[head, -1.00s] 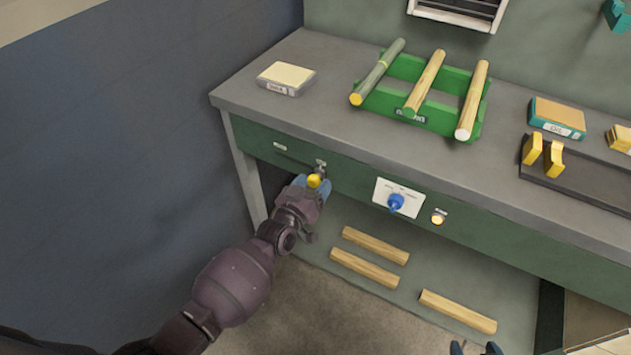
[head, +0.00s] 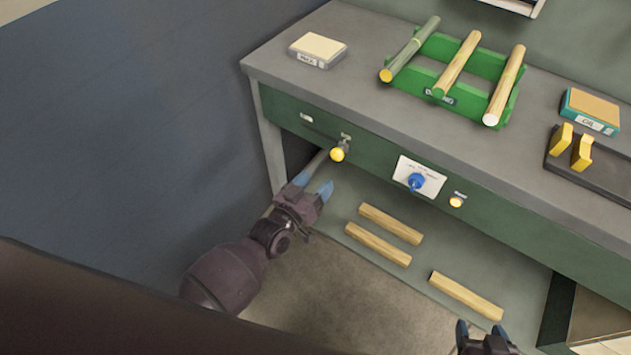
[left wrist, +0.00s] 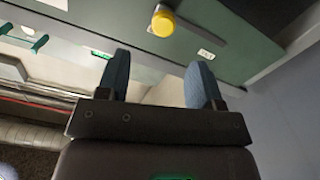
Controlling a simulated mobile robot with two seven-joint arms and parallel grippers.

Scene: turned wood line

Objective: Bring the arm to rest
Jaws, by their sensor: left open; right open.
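My left gripper (head: 315,190) is open and empty, in front of the bench's green front panel and below a yellow knob (head: 338,154). In the left wrist view the two blue fingertips (left wrist: 158,80) stand apart with nothing between them, and the yellow knob (left wrist: 162,23) is beyond them, clear of both. My right gripper (head: 482,330) is at the bottom edge of the head view, open, with only its tips and upper part showing.
The bench top (head: 340,90) holds a green rack (head: 450,75) with three rods, a wax block (head: 318,49), an oil block (head: 590,110) and a dark tray (head: 600,178). A blue dial (head: 416,181) and a lit button (head: 456,200) are on the front panel. Several wood pieces (head: 390,224) lie on the lower shelf.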

